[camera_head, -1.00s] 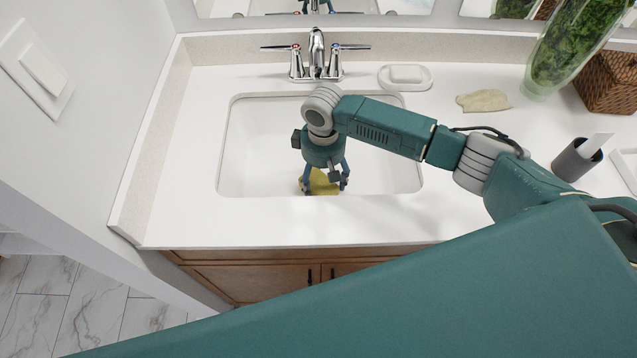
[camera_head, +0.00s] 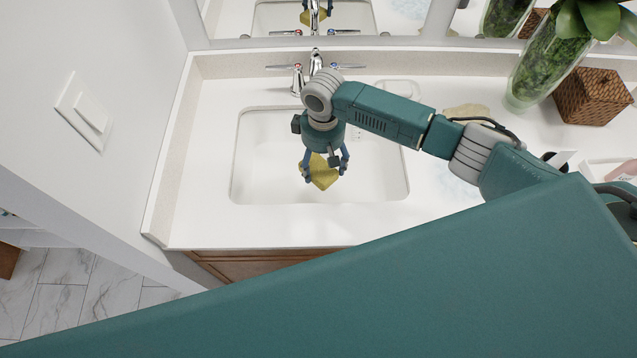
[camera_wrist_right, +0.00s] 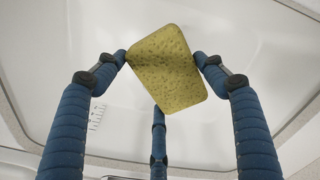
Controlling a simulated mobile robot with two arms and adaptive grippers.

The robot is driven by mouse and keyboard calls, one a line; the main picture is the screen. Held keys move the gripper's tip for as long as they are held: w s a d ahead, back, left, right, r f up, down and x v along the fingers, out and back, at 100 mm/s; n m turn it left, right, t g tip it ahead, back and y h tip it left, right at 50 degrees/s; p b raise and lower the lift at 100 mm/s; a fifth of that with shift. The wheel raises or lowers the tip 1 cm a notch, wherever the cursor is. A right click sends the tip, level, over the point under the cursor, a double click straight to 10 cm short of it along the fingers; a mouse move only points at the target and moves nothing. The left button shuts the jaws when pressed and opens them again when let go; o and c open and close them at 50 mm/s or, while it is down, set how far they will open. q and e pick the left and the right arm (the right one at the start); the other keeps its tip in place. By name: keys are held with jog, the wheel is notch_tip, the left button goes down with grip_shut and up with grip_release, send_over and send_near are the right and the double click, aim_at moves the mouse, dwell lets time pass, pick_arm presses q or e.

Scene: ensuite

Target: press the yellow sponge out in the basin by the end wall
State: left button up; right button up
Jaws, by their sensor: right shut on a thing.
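The yellow sponge (camera_head: 322,174) is between the fingers of my right gripper (camera_head: 326,176), over the basin (camera_head: 265,180) by the end wall. In the right wrist view the sponge (camera_wrist_right: 166,70) is tilted, with the blue fingertips (camera_wrist_right: 160,60) touching its two sides. The white inside of the basin (camera_wrist_right: 215,130) lies behind it. I cannot tell how far the sponge is above the basin floor. My left gripper does not show in either view.
The tap (camera_head: 315,66) stands behind the basin, near my right wrist. A white soap dish (camera_head: 398,88), a beige cloth (camera_head: 466,111), a glass vase (camera_head: 540,68) and a wicker box (camera_head: 592,95) are to the right. The end wall (camera_head: 120,60) with a switch is on the left.

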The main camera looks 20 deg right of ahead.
aim_at(322, 164)
notch_tip(322, 164, up, 6)
jog(key=p, duration=0.5)
jog(key=shift+r, duration=0.5)
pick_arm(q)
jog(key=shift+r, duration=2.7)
pick_arm(e)
jog(key=shift+r, duration=0.8)
jog(key=shift+b, duration=0.55)
pick_arm(q)
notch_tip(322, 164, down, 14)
jog(key=b, duration=1.4)
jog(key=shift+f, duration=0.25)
pick_arm(e)
jog(key=s+d+r+m, duration=0.1)
jog(key=s+r+m, duration=0.1)
jog(key=s+r, duration=0.2)
jog(key=s+d+r+m, duration=0.2)
jog(key=s+r+m, duration=0.1)
jog(key=s, duration=0.7)
jog(key=shift+s+r, duration=0.25)
jog(key=shift+r, duration=0.65)
